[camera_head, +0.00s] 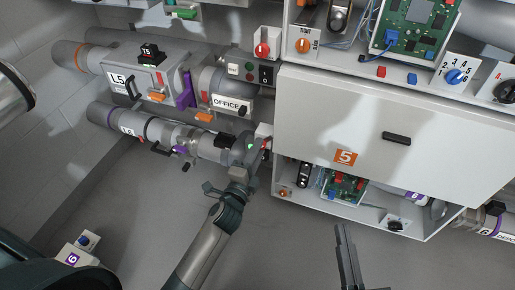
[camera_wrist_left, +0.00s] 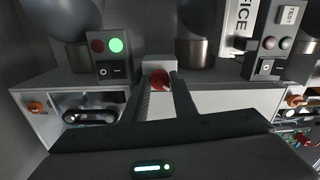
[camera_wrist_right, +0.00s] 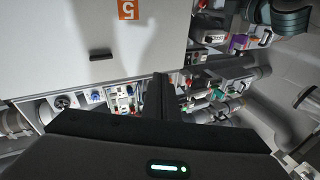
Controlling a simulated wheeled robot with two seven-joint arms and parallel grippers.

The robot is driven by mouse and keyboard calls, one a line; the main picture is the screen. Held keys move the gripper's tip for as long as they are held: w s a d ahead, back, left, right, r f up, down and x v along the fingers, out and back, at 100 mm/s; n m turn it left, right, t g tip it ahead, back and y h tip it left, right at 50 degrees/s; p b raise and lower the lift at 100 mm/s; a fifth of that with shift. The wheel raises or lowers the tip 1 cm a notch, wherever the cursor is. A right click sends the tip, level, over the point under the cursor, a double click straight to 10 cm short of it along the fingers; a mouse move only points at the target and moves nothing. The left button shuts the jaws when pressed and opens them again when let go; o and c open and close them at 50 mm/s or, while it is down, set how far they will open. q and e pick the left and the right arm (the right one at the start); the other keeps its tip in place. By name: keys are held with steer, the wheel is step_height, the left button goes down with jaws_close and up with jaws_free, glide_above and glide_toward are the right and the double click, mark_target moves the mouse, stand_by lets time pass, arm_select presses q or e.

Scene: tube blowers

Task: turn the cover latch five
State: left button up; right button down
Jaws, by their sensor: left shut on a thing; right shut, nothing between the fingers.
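The white cover (camera_head: 345,120) with the orange 5 label (camera_head: 345,157) and a black handle (camera_head: 396,138) is a large panel on the right side of the head view.
Grey pipes and the L5 housing (camera_head: 130,80) lie left of the cover. Another red knob (camera_head: 263,49) and an orange knob (camera_head: 303,45) sit above it. An open compartment with a circuit board (camera_head: 343,187) is below.

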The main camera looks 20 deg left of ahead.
arm_select(q)
steer(key=shift+f+n+p, duration=0.2)
steer(key=shift+n+p, duration=1.9)
steer(key=shift+n, duration=1.9)
arm_select(e)
steer(key=s+d+f+g+h, duration=0.1)
steer(key=s+d+f+g, duration=0.1)
steer(key=f+g, duration=0.2)
steer(key=s+d+f+g+h, duration=0.2)
steer(key=f+g, duration=0.3)
steer(key=f, duration=0.5)
steer(key=shift+s+d+f+m, duration=0.15)
steer(key=shift+d+f+m, duration=0.05)
steer(key=shift+f+m, duration=0.1)
arm_select(q)
steer(key=o, duration=1)
steer(key=shift+o, duration=0.2)
steer(key=shift+r, duration=0.1)
arm_select(e)
steer(key=shift+r, duration=0.1)
arm_select(q)
steer(key=shift+s, duration=0.1)
steer(key=s+p, duration=0.1)
steer(key=s, duration=1.6)
steer(key=shift+s+a, duration=0.15)
steer(key=shift+a, duration=0.2)
arm_select(e)
steer(key=shift+s+d+f+g+h, duration=0.3)
steer(key=shift+s+d+f+g, duration=0.35)
steer(key=shift+g, duration=0.35)
